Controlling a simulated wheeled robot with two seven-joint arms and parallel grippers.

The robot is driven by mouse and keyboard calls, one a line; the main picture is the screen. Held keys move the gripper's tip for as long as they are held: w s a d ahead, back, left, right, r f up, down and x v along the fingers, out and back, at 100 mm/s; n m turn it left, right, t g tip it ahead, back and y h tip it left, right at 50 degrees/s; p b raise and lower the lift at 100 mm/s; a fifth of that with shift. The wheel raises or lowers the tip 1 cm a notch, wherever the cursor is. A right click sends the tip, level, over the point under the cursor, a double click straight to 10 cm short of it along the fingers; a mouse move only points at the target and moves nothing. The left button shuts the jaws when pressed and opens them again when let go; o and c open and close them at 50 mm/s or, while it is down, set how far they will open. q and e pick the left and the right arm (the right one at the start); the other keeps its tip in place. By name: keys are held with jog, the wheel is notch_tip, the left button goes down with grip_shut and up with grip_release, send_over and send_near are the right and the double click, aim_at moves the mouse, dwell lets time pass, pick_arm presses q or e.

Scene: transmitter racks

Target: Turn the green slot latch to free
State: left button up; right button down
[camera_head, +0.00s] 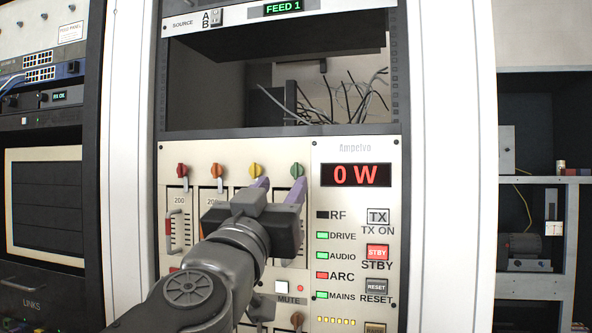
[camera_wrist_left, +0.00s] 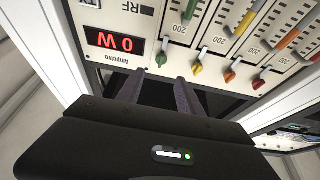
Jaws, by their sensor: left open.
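The green slot latch (camera_head: 297,170) is at the right end of a row of coloured latches on the cream transmitter panel. It also shows in the left wrist view (camera_wrist_left: 162,58), in front of the gap between my fingertips. My left gripper (camera_head: 279,187) is open, with its purple-grey fingers pointing at the panel. In the head view, one fingertip is near the yellow latch (camera_head: 256,170) and the other is just below the green one. The fingers (camera_wrist_left: 159,82) look empty; contact cannot be told.
An orange latch (camera_head: 217,171) and a red latch (camera_head: 182,170) are to the left in the same row. A red "0 W" display (camera_head: 356,175) and several buttons are to the right. An open rack bay (camera_head: 215,90) with loose cables (camera_head: 345,98) lies above.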

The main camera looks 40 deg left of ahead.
aim_at(295, 167)
pick_arm(q)
jog(key=shift+x, duration=4)
jog(key=shift+f, duration=0.1)
jog(key=shift+c, duration=0.5)
grip_shut()
